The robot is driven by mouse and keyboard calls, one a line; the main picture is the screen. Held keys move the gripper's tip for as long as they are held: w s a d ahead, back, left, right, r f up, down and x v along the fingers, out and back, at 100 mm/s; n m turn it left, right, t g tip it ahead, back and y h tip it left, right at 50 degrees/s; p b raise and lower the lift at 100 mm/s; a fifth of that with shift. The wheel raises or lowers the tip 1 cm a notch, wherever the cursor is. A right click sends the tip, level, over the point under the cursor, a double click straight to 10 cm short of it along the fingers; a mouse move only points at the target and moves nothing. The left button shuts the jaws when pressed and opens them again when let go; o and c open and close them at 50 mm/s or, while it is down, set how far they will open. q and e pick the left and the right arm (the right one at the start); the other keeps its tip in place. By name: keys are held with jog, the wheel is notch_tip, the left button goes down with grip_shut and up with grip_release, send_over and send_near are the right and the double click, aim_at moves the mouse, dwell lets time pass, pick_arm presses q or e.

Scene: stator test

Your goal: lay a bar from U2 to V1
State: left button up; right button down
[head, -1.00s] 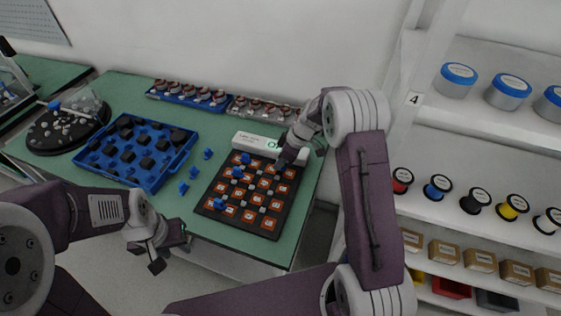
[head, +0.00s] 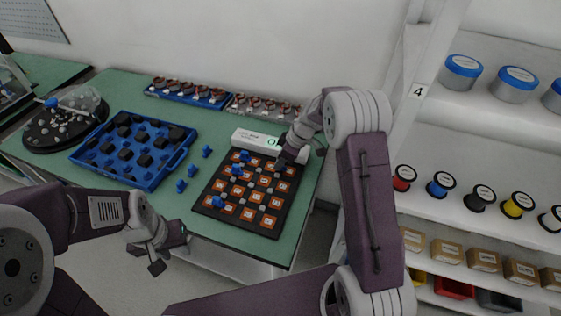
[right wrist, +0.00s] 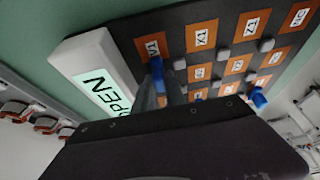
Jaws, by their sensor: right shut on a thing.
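The dark board (head: 213,187) carries rows of orange labelled tiles with grey posts between them. Three blue pieces stand on it: one at the back (head: 245,156), one below it (head: 237,169), one near the front left (head: 218,203). My right gripper (head: 287,161) is low over the board's back right. It is shut on a blue piece (right wrist: 157,72), which shows beside a corner tile (right wrist: 153,47) in the right wrist view. I cannot read the tile labels surely enough to pick out U2 or V1. My left gripper (head: 169,251) is open and empty, off the table's front edge.
A white tester (head: 250,139) stands behind the board; its screen (right wrist: 104,92) reads OPEN. Loose blue pieces (head: 193,171) lie left of the board. A blue tray (head: 150,181) of black parts and a round dark dish (head: 40,139) stand further left.

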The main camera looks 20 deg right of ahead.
jog(key=c, duration=1.3)
grip_release()
jog(key=v, duration=0.9)
